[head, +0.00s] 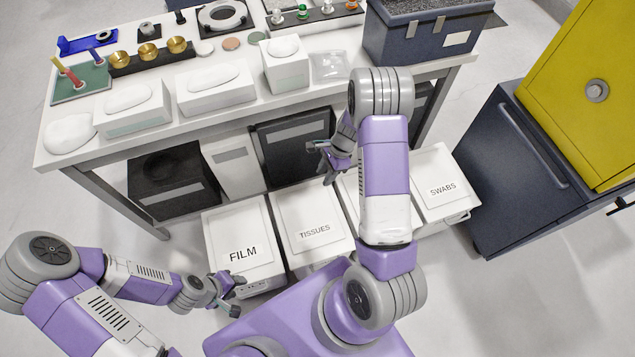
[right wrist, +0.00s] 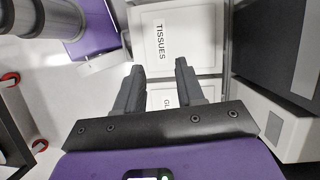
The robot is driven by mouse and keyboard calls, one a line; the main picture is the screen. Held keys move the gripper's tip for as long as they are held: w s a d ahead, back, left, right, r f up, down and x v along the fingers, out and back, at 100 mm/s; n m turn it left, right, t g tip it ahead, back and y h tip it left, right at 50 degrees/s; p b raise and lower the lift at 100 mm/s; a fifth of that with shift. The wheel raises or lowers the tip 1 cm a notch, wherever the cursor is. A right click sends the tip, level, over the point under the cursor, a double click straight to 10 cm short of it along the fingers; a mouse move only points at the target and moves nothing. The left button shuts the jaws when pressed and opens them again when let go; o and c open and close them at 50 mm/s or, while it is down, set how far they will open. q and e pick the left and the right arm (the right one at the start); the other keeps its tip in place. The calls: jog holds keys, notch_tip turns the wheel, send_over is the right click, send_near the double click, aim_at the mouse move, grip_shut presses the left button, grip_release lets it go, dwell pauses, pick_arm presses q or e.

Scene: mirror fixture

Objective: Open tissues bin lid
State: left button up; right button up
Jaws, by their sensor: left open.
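My right gripper (head: 328,168) hangs above the back of the bin row, near the tissues bin's rear right. In the right wrist view its two fingers (right wrist: 158,78) are apart with nothing between them, over the neighbouring lid marked "GL". My left gripper (head: 234,294) is open and low at the front of the film bin (head: 238,222), left of the tissues bin.
The swabs bin (head: 440,178) is at the row's right end; my right arm hides much of the bin between. The white table (head: 240,118) holds tissue boxes and lab items above. Dark bins stand behind the row.

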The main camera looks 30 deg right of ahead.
jog(key=w+b+x, duration=0.1)
jog(key=x, duration=0.5)
jog(key=shift+f+m, duration=0.2)
jog(key=shift+m, duration=0.2)
grip_shut()
dwell(1.0)
jog(key=c, duration=0.7)
grip_release()
jog(key=o, duration=0.7)
